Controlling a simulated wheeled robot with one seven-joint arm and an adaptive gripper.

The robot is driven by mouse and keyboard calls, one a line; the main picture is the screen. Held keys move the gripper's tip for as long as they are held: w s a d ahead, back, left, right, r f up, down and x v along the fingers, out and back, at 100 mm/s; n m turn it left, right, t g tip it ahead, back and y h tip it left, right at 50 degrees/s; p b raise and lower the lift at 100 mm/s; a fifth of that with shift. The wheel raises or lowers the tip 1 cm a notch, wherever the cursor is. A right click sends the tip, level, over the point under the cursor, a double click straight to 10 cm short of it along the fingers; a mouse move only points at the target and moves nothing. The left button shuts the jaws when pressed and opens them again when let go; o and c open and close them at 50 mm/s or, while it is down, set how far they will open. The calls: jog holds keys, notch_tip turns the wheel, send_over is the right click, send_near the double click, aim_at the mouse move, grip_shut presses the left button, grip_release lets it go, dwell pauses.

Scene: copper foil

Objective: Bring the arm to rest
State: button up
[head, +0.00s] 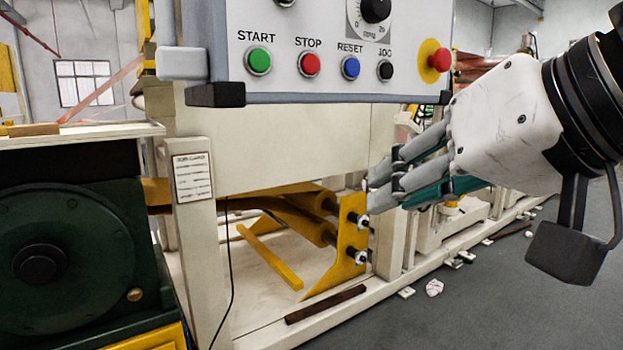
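My gripper (374,188) comes in from the right of the head view, below the control panel (330,60).
The panel carries a green START button (258,60), a red STOP button (309,64), a blue RESET button (350,67) and a red knob on yellow (439,60). A dark green motor housing (70,250) stands at left. Grey floor (480,310) is mostly open at lower right.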

jog(key=s+d+f+g+h, duration=0.25)
jog(key=s+d+f, duration=0.2)
jog(key=f, duration=0.35)
jog(key=s+d+f+m+g+h, duration=0.1)
jog(key=s+d+f+g, duration=0.2)
jog(key=s+f, duration=0.3)
jog(key=s+d+f+g+h, duration=0.2)
jog(key=s+d+f+g, duration=0.1)
jog(key=f, duration=0.6)
notch_tip(320, 180, up, 15)
jog(key=t+p, duration=0.2)
jog(key=p, duration=1.1)
jog(key=shift+t, duration=0.35)
jog(key=shift+w+r, duration=0.1)
jog(key=shift+w, duration=0.05)
